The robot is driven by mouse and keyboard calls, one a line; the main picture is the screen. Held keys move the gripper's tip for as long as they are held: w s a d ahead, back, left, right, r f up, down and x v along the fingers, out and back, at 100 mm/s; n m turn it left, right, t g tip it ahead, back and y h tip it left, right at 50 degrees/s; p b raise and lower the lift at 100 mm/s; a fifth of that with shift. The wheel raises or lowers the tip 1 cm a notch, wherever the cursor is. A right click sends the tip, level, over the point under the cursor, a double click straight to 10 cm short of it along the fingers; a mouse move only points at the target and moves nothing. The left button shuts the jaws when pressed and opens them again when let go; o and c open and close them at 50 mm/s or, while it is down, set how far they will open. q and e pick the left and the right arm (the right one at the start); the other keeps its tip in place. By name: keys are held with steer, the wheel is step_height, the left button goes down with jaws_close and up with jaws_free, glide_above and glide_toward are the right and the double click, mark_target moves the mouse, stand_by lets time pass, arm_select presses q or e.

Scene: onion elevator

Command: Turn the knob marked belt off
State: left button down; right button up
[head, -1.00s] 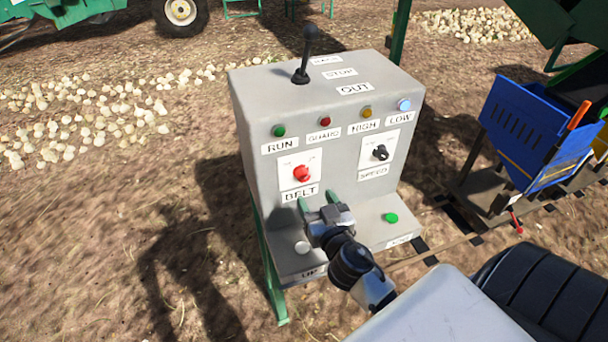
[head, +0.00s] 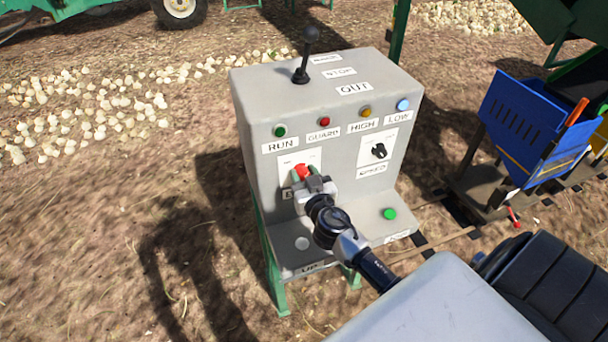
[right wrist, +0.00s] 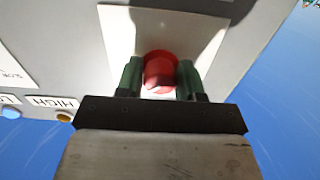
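The red belt knob (head: 301,172) sits on a white plate on the front of the grey control box (head: 350,105). My right gripper (head: 304,174) is at the knob, and its body covers most of the BELT label. In the right wrist view, the red knob (right wrist: 160,72) lies between the two green fingers (right wrist: 160,78) of my right gripper. The fingers stand apart, one on each side, with a small gap showing at the left finger; contact at the right finger is unclear. The knob's pointer direction is hard to make out. My left gripper is not in view.
A black speed knob (head: 379,151) is to the right on the same panel. A black lever (head: 306,55) stands on top. A blue crate (head: 530,130) stands at right.

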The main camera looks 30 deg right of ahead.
steer(key=c, duration=0.5)
steer(key=n+b, duration=0.1)
steer(key=n, duration=0.6)
steer(key=shift+n, duration=0.3)
steer(key=n, duration=0.5)
steer(key=shift+n, duration=2.6)
